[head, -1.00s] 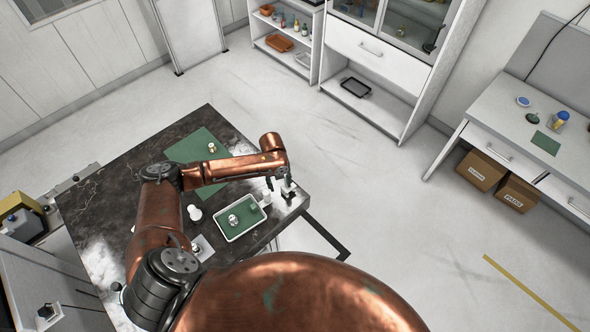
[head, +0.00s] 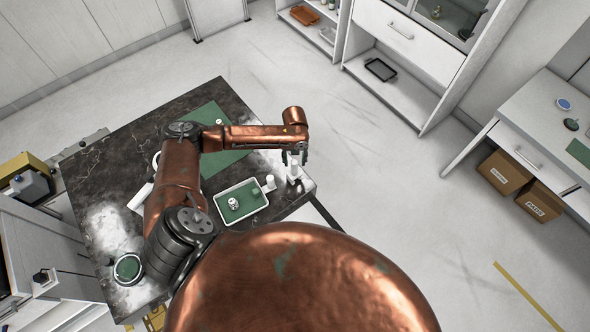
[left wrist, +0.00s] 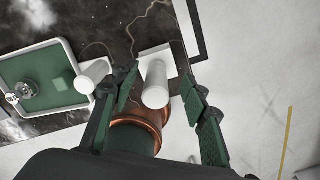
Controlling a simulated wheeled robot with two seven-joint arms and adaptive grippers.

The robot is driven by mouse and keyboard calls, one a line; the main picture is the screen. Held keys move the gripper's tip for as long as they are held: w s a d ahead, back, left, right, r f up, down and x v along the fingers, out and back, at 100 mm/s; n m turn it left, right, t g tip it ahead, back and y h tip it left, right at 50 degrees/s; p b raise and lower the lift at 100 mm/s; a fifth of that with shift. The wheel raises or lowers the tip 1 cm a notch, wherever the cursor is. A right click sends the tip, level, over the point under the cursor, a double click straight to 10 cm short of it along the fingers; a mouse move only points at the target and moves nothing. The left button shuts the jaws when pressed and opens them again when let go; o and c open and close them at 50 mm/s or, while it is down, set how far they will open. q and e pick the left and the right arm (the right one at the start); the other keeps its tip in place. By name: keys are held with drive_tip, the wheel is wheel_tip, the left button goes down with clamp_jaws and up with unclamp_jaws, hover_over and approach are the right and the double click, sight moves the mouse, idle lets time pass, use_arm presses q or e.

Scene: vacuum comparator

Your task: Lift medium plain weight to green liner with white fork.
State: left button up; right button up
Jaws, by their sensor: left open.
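My left gripper (head: 294,158) is open at the near right corner of the dark table. In the left wrist view its two fingers (left wrist: 160,108) stand either side of a white upright cylinder (left wrist: 156,80) on a white block, apart from it. This may be the white fork's handle; no prongs show. A white tray (head: 222,220) with a green liner (head: 247,203) lies left of the gripper. A shiny metal weight (head: 233,203) sits on the liner; it also shows in the left wrist view (left wrist: 26,89). Its size class cannot be told. My right gripper is out of view.
A second white cylinder (head: 270,183) stands at the tray's right side. A larger green mat (head: 210,113) lies farther back, partly behind my arm. A round green-topped dish (head: 128,268) sits at the table's near left. Open floor lies right of the table.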

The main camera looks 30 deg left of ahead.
sight(294, 169)
use_arm(q)
drive_tip(key=f, duration=0.2)
drive_tip(key=f+p, duration=0.1)
drive_tip(key=s+f, duration=0.1)
drive_tip(key=f, duration=0.1)
drive_tip(key=shift+d+f, duration=0.15)
drive_tip(key=shift+f, duration=0.15)
drive_tip(key=shift+c, duration=0.6)
clamp_jaws()
